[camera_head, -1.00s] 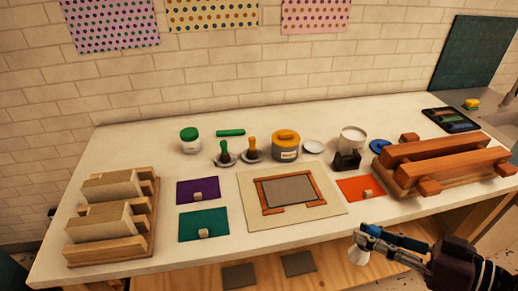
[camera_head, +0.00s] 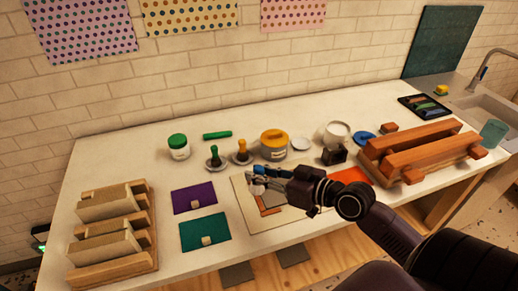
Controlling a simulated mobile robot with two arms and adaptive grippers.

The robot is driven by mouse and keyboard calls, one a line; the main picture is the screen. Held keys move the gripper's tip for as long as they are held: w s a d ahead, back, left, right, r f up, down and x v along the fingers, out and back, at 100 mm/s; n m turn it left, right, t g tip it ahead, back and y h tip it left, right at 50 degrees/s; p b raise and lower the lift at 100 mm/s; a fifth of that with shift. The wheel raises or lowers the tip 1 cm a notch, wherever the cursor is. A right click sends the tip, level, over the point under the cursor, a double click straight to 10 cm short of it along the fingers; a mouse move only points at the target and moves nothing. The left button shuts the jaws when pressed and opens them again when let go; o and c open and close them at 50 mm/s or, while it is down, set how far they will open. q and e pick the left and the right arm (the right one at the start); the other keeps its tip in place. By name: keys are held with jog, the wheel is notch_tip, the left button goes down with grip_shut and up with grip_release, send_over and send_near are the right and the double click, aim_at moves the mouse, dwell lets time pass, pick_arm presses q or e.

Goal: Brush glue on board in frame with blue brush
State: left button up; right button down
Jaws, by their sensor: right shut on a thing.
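My right gripper (camera_head: 262,180) is shut on the blue brush (camera_head: 258,170), above the framed board on the cream mat (camera_head: 244,205). The brush's pale tip shows at the left of the fingers; I cannot tell whether it touches the board. The grey board (camera_head: 268,201) lies in a red-brown wooden frame (camera_head: 272,211); my gripper and arm hide most of both. Behind them stands a grey pot with a yellow lid (camera_head: 274,144), and a white pot (camera_head: 337,133) is to its right. My left gripper is out of view.
A wooden rack with pale blocks (camera_head: 115,235) stands at left, and a red-brown wooden press (camera_head: 420,150) at right. Purple (camera_head: 193,197) and teal (camera_head: 205,233) sheets lie left of the mat. Green (camera_head: 214,160) and yellow (camera_head: 241,153) handled tools stand behind.

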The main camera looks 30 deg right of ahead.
jog(key=w+d+f+h+b, duration=0.1)
jog(key=b, duration=0.1)
jog(key=w+d+f+h+b, duration=0.1)
jog(key=d+b, duration=0.1)
jog(key=shift+d+f+m+t, duration=0.15)
jog(key=shift+f+m+t, duration=0.1)
jog(key=shift+m+t, duration=0.05)
dwell(0.5)
jog(key=shift+r, duration=0.1)
